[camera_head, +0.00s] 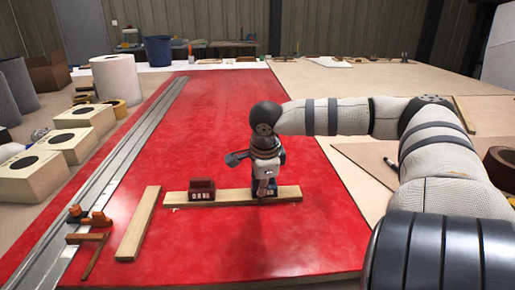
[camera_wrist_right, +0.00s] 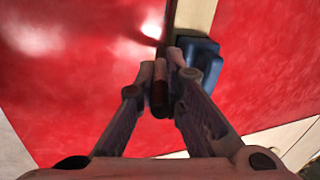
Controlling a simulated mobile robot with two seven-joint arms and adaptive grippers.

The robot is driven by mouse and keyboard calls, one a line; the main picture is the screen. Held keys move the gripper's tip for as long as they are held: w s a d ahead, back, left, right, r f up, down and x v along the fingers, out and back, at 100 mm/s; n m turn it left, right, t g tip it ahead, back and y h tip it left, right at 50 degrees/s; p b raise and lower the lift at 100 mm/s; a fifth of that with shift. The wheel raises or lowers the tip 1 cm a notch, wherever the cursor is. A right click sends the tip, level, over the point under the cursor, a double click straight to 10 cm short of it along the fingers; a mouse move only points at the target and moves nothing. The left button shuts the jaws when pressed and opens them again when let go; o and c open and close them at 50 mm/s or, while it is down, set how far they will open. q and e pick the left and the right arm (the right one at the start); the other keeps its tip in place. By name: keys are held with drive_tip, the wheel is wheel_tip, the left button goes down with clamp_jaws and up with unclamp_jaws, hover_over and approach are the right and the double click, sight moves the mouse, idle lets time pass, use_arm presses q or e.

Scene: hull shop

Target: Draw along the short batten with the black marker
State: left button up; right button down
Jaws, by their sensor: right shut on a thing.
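The short batten (camera_head: 230,196) lies crosswise on the red sheet in the head view. A dark red block (camera_head: 201,190) sits on its left part. My right gripper (camera_head: 264,188) is low over the batten's right part. My left gripper is not in view.
Pale blocks (camera_head: 72,139) and a white roll (camera_head: 117,79) stand farther left. The red sheet (camera_head: 240,240) is clear in front of the batten.

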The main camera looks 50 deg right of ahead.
drive_tip(key=shift+s+d, duration=0.75)
drive_tip(key=shift+s, duration=0.15)
drive_tip(key=shift+s+d, duration=0.7)
drive_tip(key=shift+s, duration=0.1)
drive_tip(key=shift+s+d, duration=0.3)
drive_tip(key=shift+s, duration=0.05)
drive_tip(key=shift+s+d, duration=0.1)
drive_tip(key=shift+s+d, duration=0.4)
drive_tip(key=shift+s, duration=0.05)
drive_tip(key=shift+s, duration=0.1)
drive_tip(key=shift+s+d, duration=1)
drive_tip(key=shift+s, duration=0.05)
